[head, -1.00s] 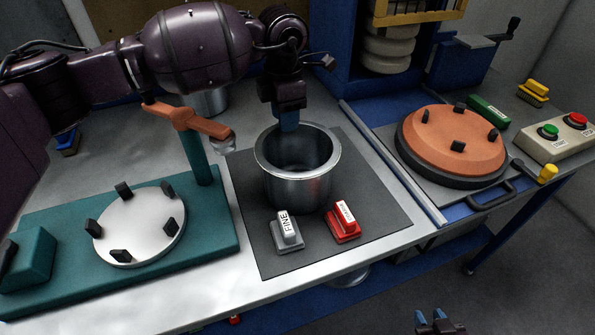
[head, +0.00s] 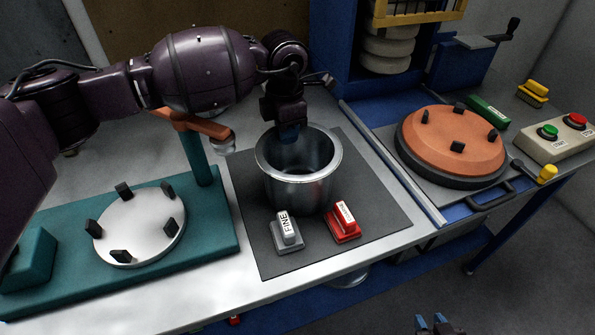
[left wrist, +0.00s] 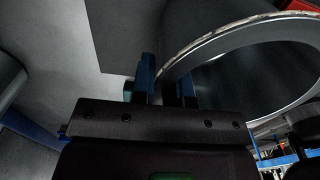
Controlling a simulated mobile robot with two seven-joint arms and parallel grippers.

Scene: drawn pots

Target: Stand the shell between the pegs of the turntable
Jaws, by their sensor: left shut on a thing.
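The shell (head: 300,190), an open grey metal cylinder, stands upright on a dark mat. My left gripper (head: 290,133) is at its far rim, shut on the wall; the left wrist view shows the blue fingers (left wrist: 165,82) at the pale rim edge of the shell (left wrist: 235,42). An orange round turntable (head: 455,140) with several black pegs is at the right. A silver disc (head: 140,228) with several black pegs sits on a green base at the left. My right gripper (head: 431,320) shows only its blue fingertips, apart and empty, at the bottom edge.
A grey block marked FINE (head: 286,235) and a red block (head: 343,225) stand in front of the shell on the mat (head: 380,205). A green post with an orange arm (head: 200,125) rises left. A button box (head: 560,140) is far right.

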